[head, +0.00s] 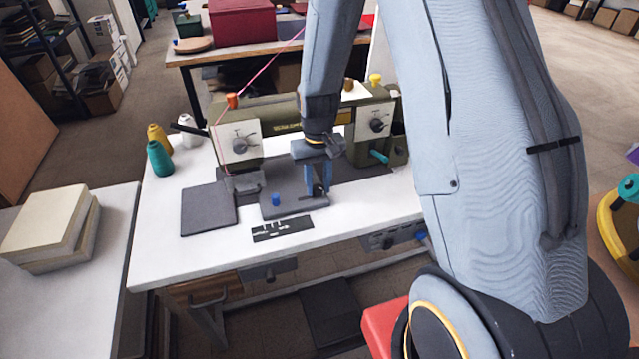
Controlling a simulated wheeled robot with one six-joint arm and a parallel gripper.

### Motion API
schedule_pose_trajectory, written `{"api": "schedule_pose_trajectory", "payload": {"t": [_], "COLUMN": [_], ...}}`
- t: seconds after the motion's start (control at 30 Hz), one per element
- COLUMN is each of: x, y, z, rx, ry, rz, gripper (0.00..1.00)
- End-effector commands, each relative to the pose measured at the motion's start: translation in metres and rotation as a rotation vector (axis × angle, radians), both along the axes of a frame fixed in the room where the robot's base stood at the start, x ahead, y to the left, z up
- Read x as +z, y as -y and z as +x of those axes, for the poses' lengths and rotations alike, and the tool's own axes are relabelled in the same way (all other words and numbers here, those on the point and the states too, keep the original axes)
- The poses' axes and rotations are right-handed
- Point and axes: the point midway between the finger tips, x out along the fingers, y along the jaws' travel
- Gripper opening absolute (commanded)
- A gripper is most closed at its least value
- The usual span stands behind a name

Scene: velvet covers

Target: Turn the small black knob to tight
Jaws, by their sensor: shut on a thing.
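An olive-green sewing machine (285,120) stands on a white table. A grey base block (292,208) sits in front of it, with a blue knob (276,199) on its left part. My gripper (318,190) points down at the right part of this block. Its fingers are close around a small dark thing, which looks like the small black knob; the fingers mostly hide it, and its setting cannot be read. A black label plate (283,229) with white marks lies in front of the block. Larger dark dials sit on white panels, at left (240,145) and right (376,125).
A dark grey pad (208,208) lies left of the block. Teal (160,159) and yellow (159,137) thread cones stand at the table's left back. A pink thread rises from the orange spool (232,101). The white table's front left (165,250) is clear.

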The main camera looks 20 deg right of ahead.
Motion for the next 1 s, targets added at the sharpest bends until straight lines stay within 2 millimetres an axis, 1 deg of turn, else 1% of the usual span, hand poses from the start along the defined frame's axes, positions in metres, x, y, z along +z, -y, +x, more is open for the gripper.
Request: {"api": "schedule_pose_trajectory", "payload": {"t": [0.03,0.53,0.57,0.6,0.67,1.0], "x": [0.0025,0.0029,0.0029,0.0027,0.0023,0.0032], "y": [-0.0008,-0.0004,-0.0004,-0.0003,-0.0002,0.0], "z": [0.0047,0.0057,0.0057,0.0054,0.0046,0.0024], "rx": [-0.009,-0.025,-0.025,-0.025,-0.025,-0.025], "ry": [0.011,0.014,0.014,0.013,0.011,0.005], "rz": [0.001,0.001,0.001,0.001,0.0,0.0], "gripper": [0.06,0.06,0.31,0.38,0.47,0.47]}}
